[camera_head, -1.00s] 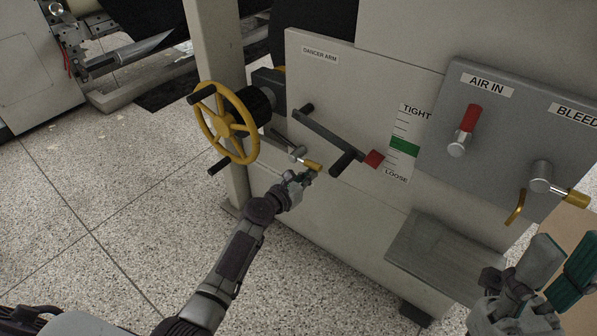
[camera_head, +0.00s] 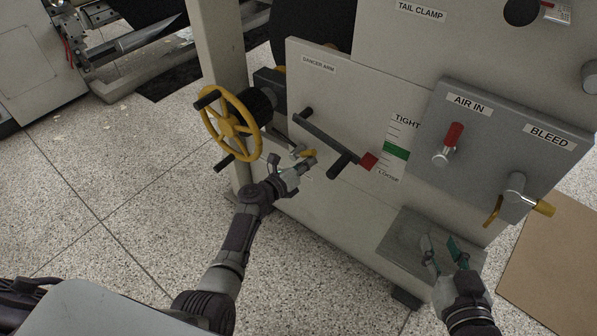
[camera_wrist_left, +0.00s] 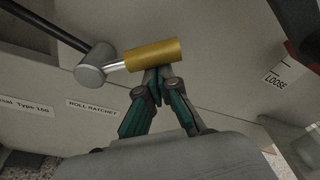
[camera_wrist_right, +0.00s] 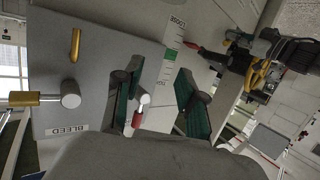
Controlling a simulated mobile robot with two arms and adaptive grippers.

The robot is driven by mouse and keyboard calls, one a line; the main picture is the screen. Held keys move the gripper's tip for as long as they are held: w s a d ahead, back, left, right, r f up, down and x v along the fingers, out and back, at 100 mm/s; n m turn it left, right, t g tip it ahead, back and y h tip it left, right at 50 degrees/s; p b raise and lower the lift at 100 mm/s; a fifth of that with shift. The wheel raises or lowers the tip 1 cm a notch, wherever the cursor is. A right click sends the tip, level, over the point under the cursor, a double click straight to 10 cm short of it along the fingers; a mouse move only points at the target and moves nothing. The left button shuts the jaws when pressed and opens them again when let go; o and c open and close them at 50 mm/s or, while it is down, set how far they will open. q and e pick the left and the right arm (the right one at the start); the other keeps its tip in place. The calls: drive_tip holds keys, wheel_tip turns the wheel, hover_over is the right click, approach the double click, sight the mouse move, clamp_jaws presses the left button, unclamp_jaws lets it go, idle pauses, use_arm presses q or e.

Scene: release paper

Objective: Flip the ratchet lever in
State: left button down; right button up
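The ratchet lever (camera_head: 308,153) has a brass handle on a silver pivot, low on the machine's face beside the yellow handwheel. In the left wrist view its brass handle (camera_wrist_left: 152,54) points right from the pivot, above the ROLL RATCHET label (camera_wrist_left: 92,108). My left gripper (camera_head: 311,163) is at the handle. In its wrist view the green fingers (camera_wrist_left: 157,78) come together at the handle's lower edge. The handle hides the tips, so contact is unclear. My right gripper (camera_head: 440,243) is open and empty in front of the lower panel; its fingers (camera_wrist_right: 160,98) stand apart.
The yellow handwheel (camera_head: 232,125) is left of the lever. The dark dancer arm (camera_head: 322,140) with its red tip is just above and right. The red AIR IN valve (camera_head: 452,137) and brass BLEED valve (camera_head: 540,208) are on the grey panel at right. Open floor lies left.

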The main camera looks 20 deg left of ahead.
use_arm(q)
drive_tip(key=shift+w+a+r+n+p, duration=0.15)
drive_tip(key=shift+a+r+n+p, duration=0.15)
drive_tip(key=shift+r+n+p, duration=0.3)
use_arm(e)
drive_tip(key=s+d+f+g+h, duration=0.1)
drive_tip(key=s+d+f+g, duration=0.1)
drive_tip(key=s+f+g, duration=0.2)
drive_tip(key=shift+s+f+g, duration=0.3)
drive_tip(key=shift+f+g, duration=0.1)
drive_tip(key=shift+f, duration=0.7)
use_arm(q)
drive_tip(key=shift+f, duration=0.1)
use_arm(e)
drive_tip(key=shift+d, duration=0.1)
use_arm(q)
drive_tip(key=shift+d+f, duration=0.1)
use_arm(e)
drive_tip(key=shift+w, duration=0.1)
